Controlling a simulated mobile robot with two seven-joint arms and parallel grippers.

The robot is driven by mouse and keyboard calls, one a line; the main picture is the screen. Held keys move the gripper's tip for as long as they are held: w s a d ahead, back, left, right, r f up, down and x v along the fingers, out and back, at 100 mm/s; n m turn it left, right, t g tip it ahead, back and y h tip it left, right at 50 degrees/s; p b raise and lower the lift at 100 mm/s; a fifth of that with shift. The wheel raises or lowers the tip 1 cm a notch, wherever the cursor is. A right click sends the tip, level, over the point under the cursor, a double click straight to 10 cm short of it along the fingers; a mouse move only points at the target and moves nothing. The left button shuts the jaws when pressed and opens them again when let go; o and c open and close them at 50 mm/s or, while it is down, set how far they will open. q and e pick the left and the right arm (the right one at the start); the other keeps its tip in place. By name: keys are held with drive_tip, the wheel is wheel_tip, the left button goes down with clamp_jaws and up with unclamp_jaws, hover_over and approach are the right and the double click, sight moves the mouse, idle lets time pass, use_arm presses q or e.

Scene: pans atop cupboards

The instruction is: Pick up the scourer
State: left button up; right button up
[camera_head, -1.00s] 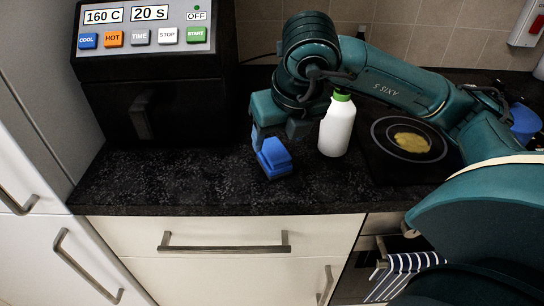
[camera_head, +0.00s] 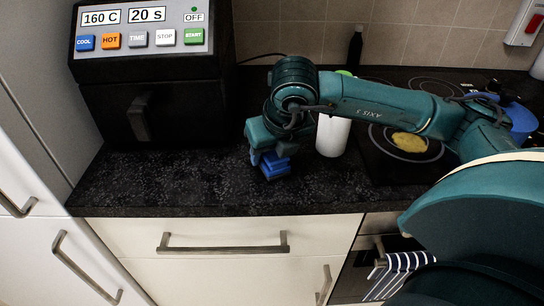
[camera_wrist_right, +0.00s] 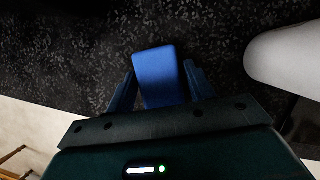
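The blue scourer (camera_head: 275,167) is a small block on the dark speckled counter, left of the white bottle. My right gripper (camera_head: 270,157) is over it, pointing down, and partly hides its top. In the right wrist view, the scourer (camera_wrist_right: 160,76) lies between the two fingers of the right gripper (camera_wrist_right: 160,80), one on each side. The fingers look open around it, with very little room at the sides; firm contact does not show. My left gripper is not in view.
A white bottle (camera_head: 332,136) stands close right of the gripper. A black appliance with a button panel (camera_head: 140,50) stands at left. The counter (camera_head: 170,180) front is clear.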

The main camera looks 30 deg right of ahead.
drive_tip(key=c, duration=0.9)
wheel_tip(320, 180, up, 10)
drive_tip(key=shift+f, duration=0.1)
